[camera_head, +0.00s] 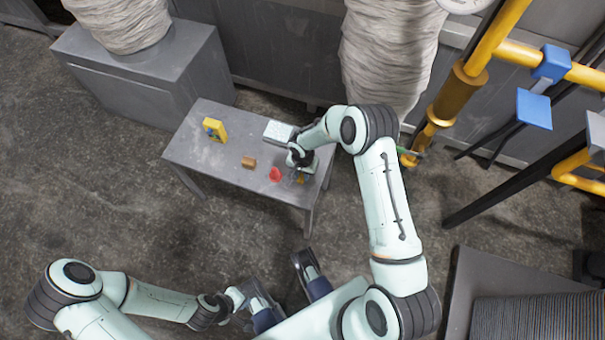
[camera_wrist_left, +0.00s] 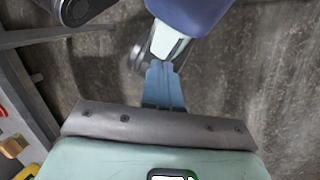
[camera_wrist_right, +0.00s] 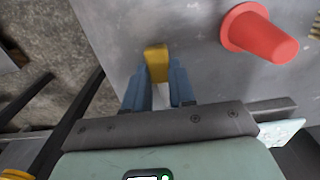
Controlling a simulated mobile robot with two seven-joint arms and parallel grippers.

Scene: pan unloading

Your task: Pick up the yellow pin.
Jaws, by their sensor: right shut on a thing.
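The yellow pin (camera_wrist_right: 156,62) is between the blue fingertips of my right gripper (camera_wrist_right: 156,85), which is shut on it. The pin's far end shows just past the fingertips against the grey table (camera_wrist_right: 195,62); I cannot tell whether it still touches the table. In the head view, my right gripper (camera_head: 299,172) is over the table's right front part, and a little yellow of the pin (camera_head: 300,180) shows by it. My left gripper (camera_wrist_left: 163,85) is shut and empty, its fingers side by side, away from the table over the floor.
A red pin (camera_head: 275,174) stands close to the left of my right gripper. A brown block (camera_head: 248,162) and a yellow box (camera_head: 214,129) are further left on the table. A pale tray-like object (camera_head: 279,131) lies at the back right. A yellow pipe frame (camera_head: 468,85) is at the right.

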